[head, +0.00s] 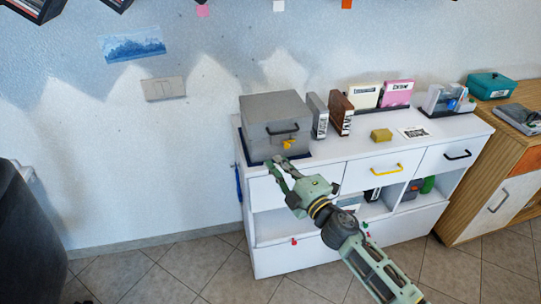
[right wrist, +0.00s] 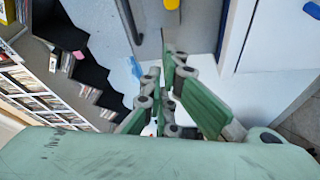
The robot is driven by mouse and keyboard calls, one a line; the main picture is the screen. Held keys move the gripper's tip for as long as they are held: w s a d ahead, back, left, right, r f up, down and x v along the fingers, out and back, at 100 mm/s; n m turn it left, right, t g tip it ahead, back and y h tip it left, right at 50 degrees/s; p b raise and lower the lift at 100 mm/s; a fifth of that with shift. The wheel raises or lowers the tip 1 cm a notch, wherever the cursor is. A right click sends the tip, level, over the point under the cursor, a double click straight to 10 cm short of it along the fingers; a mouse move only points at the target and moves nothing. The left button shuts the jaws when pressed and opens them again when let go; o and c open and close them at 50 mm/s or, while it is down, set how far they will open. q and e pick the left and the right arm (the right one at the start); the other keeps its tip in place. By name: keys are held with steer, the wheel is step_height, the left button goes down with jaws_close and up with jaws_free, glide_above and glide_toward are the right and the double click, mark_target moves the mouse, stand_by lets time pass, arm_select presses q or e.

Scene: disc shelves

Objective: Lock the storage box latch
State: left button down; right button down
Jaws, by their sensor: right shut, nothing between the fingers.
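The grey storage box (head: 270,112) stands on the left end of the white cabinet top, with a black handle (head: 283,131) on its front. A yellow latch (head: 288,144) is low on the same front; whether it is locked cannot be told. My right gripper (head: 275,162) is shut and empty, just below and slightly left of the latch, apart from it as far as I can tell. In the right wrist view, the latch (right wrist: 172,4) is cut by the top edge, beyond the gripper's fingers. My left gripper is not in view.
The white cabinet (head: 300,257) has drawers and open shelves below. Books (head: 340,113) stand right of the box, and a small yellow block (head: 381,134) lies on the top. A wooden cabinet (head: 480,191) with a teal box (head: 490,86) is at the right.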

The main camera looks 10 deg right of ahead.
steer(key=v, duration=0.3)
steer(key=shift+s+a+r, duration=0.1)
steer(key=shift+s+a, duration=0.1)
steer(key=shift+s, duration=0.15)
